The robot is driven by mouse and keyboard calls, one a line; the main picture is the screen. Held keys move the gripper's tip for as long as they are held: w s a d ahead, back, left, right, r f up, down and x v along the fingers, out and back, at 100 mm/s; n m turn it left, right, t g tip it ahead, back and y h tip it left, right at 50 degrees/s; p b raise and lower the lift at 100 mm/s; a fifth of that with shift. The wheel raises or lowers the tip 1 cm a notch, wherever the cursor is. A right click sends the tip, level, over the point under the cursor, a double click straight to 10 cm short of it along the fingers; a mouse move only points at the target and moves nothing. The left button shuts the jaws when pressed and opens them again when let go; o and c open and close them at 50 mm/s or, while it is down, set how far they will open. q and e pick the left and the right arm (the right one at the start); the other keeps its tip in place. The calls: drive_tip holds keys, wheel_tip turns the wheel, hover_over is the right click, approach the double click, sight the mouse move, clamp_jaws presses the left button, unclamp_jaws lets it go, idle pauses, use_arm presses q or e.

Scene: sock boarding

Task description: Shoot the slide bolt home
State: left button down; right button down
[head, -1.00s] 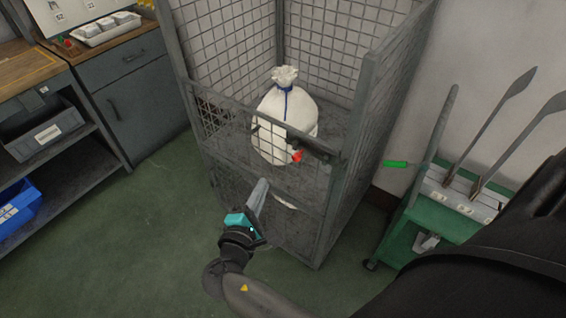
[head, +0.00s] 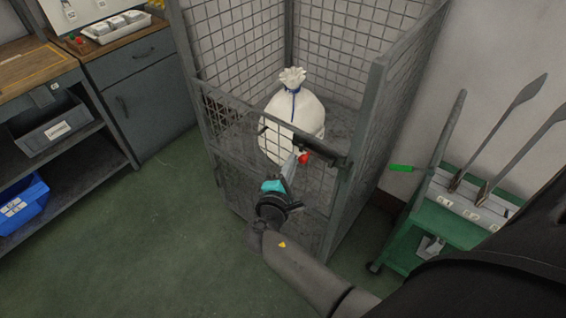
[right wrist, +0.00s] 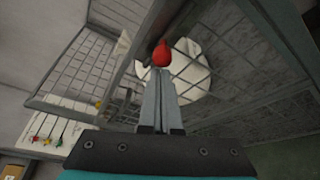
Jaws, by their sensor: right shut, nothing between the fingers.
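The slide bolt (head: 328,158) is a dark bar on the upper front edge of the grey mesh cage (head: 374,110). Its red knob (head: 305,158) sits at the bolt's left part; the knob also shows in the right wrist view (right wrist: 162,54). My right gripper (head: 294,160) is shut and empty, with its fingertips just left of the knob. In the right wrist view the closed fingers (right wrist: 158,84) point at the knob, their tips close below it. I cannot tell whether they touch it. My left gripper is not in view.
A white sack (head: 294,110) tied with blue stands inside the cage. A green cart (head: 440,215) with long-handled tools is at the right. A workbench (head: 40,75) with drawers and a blue bin (head: 22,205) is at the left. The green floor at left front is clear.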

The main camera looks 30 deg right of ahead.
drive_tip(key=shift+s, duration=0.2)
drive_tip(key=s, duration=0.1)
drive_tip(key=s+d+p, duration=0.1)
drive_tip(key=s+d, duration=0.1)
drive_tip(key=s, duration=0.1)
drive_tip(key=shift+p, duration=0.3)
idle(0.4)
